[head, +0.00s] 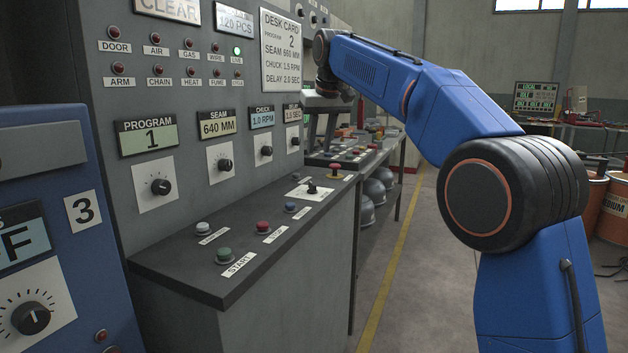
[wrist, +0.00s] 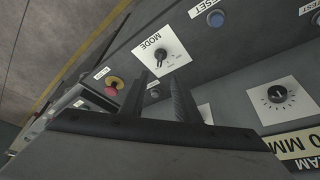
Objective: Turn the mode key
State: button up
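The mode key (head: 311,187) is a small dark key switch on a white plate, on the desk ledge of the grey control panel. In the wrist view the mode key (wrist: 160,54) sits on its tilted white plate, with the label MODE appearing turned over. My gripper (head: 321,143) is above and beyond the key in the head view. In the wrist view my gripper (wrist: 163,92) has its two dark fingers apart, with a gap between them, and it is open. The fingers appear clear of the key. The wrist body hides the lower part of the wrist view.
A red mushroom button (head: 335,168) stands just beyond the key. A blue button (head: 291,206), a red button (head: 263,226) and a green START button (head: 224,254) are on the nearer ledge. The upright panel with several dials (head: 160,187) rises at left.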

aim_at(312, 183)
jog(key=x, duration=1.3)
jog(key=shift+f, duration=0.2)
grip_shut()
